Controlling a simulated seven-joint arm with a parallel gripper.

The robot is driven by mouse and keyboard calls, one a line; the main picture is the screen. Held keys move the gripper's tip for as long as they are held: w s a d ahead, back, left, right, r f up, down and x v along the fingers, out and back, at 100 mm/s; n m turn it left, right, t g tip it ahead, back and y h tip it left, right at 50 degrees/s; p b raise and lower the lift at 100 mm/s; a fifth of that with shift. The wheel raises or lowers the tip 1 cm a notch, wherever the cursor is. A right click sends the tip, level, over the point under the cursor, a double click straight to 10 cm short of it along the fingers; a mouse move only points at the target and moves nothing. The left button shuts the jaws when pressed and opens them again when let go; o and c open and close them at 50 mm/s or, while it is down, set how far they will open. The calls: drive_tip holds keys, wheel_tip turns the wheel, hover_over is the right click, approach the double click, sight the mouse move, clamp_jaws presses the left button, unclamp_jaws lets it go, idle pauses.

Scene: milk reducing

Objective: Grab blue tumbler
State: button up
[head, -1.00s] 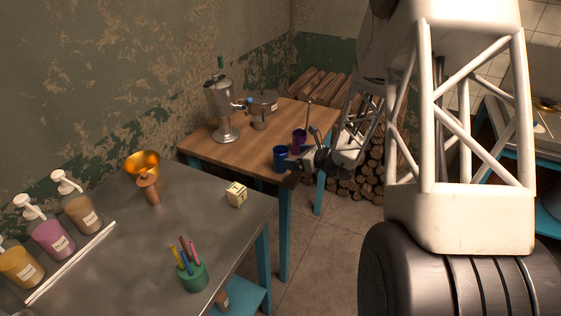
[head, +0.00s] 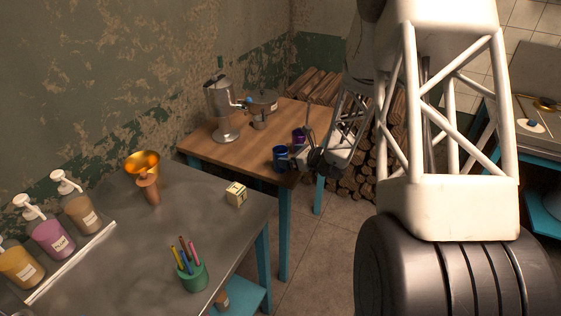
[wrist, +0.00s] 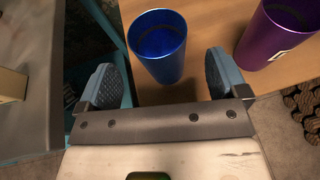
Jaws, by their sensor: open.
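The blue tumbler (head: 280,158) stands upright near the front corner of the wooden table (head: 240,152). My gripper (wrist: 163,82) is open and empty, with one blue-grey finger pad on each side. In the head view my gripper (head: 304,160) is just right of the tumbler and partly hides the table edge. Whether a finger touches the tumbler I cannot tell.
A purple tumbler (wrist: 277,33) stands close on the right of the blue one. A metal dispenser (head: 224,108) and a pot (head: 263,101) are farther back on the wooden table. A grey table (head: 120,245) with pump bottles and a pen holder (head: 193,275) stands in front. Stacked logs (head: 355,182) lie behind.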

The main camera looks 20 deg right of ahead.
sight(275, 147)
drive_tip(key=shift+x, duration=2.6)
drive_tip(key=c, duration=1)
drive_tip(key=shift+r, duration=0.1)
drive_tip(key=shift+r, duration=1.55)
drive_tip(key=shift+s+r, duration=0.2)
drive_tip(key=shift+s, duration=0.15)
drive_tip(key=s+a+r, duration=0.1)
drive_tip(key=s+a, duration=0.1)
drive_tip(key=s, duration=1.3)
drive_tip(key=shift+a+r, duration=0.15)
